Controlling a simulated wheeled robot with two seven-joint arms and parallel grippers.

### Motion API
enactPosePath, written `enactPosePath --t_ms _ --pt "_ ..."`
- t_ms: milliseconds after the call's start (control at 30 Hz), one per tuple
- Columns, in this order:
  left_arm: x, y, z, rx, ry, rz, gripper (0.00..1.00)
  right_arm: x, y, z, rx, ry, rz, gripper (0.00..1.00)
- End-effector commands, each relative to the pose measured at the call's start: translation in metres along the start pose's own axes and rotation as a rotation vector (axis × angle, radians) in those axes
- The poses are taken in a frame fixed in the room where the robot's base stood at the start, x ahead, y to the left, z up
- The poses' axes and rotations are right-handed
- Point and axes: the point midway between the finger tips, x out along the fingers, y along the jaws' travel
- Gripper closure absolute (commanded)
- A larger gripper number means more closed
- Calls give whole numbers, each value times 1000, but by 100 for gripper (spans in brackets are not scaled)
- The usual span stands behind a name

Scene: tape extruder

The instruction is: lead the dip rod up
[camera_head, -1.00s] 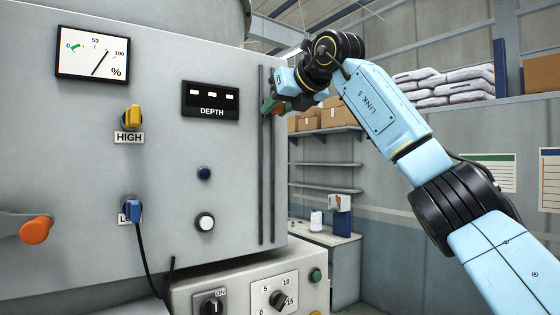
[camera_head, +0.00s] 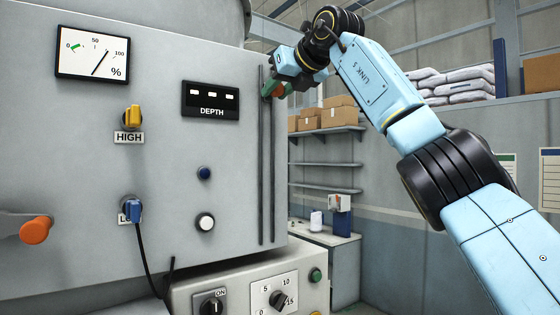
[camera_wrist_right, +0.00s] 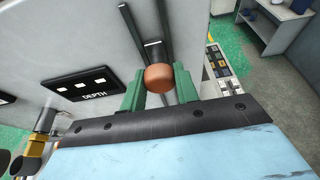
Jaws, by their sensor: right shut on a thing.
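My right gripper (camera_head: 274,90) is at the upper part of two dark vertical rails (camera_head: 266,170) on the machine's grey front. In the right wrist view its green fingers (camera_wrist_right: 159,88) are shut on a copper-orange round knob (camera_wrist_right: 159,78). A short dark stem joins the knob to the rails, so I take it as the dip rod's handle. In the head view the gripper mostly hides the knob. The DEPTH display (camera_head: 210,100) left of the rails shows several white marks. My left gripper is not in view.
A percent gauge (camera_head: 92,53), a yellow plug (camera_head: 132,116) at HIGH and a blue plug (camera_head: 133,210) with a black cable are on the panel. An orange handle (camera_head: 36,230) sticks out at the left. Shelves with boxes (camera_head: 343,112) stand behind, right of the machine.

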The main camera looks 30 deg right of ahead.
Motion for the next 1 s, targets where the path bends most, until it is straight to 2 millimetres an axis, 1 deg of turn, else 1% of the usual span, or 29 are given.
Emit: enactPosePath --t_ms 200,533,567,700,733,767,1000 --pt "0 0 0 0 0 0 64 -3 0 11 3 -3 1 100" --pt "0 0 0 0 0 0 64 -7 0 24 2 -4 2 100" --pt "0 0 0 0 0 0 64 -7 0 24 1 -3 2 68" --pt "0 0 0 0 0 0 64 -7 0 23 0 -2 2 50" --pt "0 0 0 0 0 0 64 -7 0 23 0 -2 2 46" --pt "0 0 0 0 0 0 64 -7 0 23 0 -2 2 44" --pt "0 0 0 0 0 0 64 -7 0 22 1 -1 2 44"
